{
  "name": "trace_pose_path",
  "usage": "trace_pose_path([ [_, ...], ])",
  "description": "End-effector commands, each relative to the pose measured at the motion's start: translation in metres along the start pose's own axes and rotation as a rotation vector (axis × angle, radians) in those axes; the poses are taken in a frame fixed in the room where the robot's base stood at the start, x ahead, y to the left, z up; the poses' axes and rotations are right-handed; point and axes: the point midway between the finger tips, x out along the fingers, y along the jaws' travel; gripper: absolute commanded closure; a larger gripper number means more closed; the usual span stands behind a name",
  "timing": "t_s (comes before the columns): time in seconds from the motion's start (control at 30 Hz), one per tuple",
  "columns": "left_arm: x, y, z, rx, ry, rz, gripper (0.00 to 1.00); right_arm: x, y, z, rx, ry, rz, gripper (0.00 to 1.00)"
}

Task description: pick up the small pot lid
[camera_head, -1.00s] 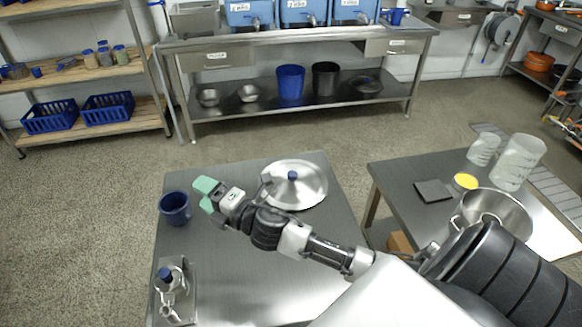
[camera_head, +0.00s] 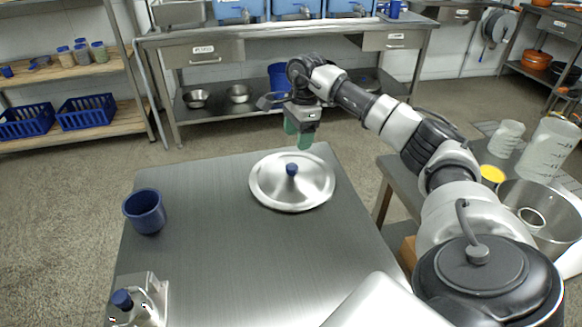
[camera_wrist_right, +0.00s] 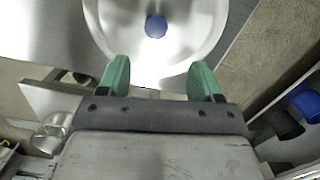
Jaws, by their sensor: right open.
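The small pot lid (camera_head: 308,190) is a round, shiny steel disc with a blue knob (camera_head: 291,169) at its centre. It lies on the steel table in front of me. In the right wrist view the lid (camera_wrist_right: 118,28) shows at the top, with its knob (camera_wrist_right: 156,26) ahead of the fingertips. My right gripper (camera_head: 300,140) points down with green fingers, above and just behind the lid's far edge in the head view. In the right wrist view its fingers (camera_wrist_right: 158,75) are apart with nothing between them. My left gripper is not in view.
A blue cup (camera_head: 144,212) stands on the table's left side. The right-hand table holds a large steel pot (camera_head: 560,215) and clear beakers (camera_head: 545,150). The table's middle is bare.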

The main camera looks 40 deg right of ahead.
Motion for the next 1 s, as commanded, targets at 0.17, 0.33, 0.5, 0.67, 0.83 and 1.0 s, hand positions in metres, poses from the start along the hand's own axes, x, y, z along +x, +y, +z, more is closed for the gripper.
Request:
trace_pose_path([
  [0.17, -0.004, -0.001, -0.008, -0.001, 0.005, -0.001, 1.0, 0.032, 0.001, 0.001, -0.001, 0.0, 0.005, 0.35],
  [0.33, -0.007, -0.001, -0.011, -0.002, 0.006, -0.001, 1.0, 0.045, 0.001, 0.002, -0.001, -0.002, 0.002, 0.35],
  [0.5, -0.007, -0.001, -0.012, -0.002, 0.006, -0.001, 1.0, 0.057, 0.003, 0.004, -0.002, -0.003, 0.003, 0.35],
  [0.67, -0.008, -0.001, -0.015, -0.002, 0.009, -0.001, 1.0, 0.081, 0.008, 0.009, -0.002, -0.003, 0.004, 0.35],
  [0.83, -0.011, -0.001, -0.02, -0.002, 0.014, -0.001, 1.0, 0.097, 0.007, 0.009, -0.002, -0.004, 0.002, 0.35],
  [1.0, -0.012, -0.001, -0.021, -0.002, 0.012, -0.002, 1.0, 0.097, 0.007, 0.009, -0.002, -0.004, 0.001, 0.35],
])
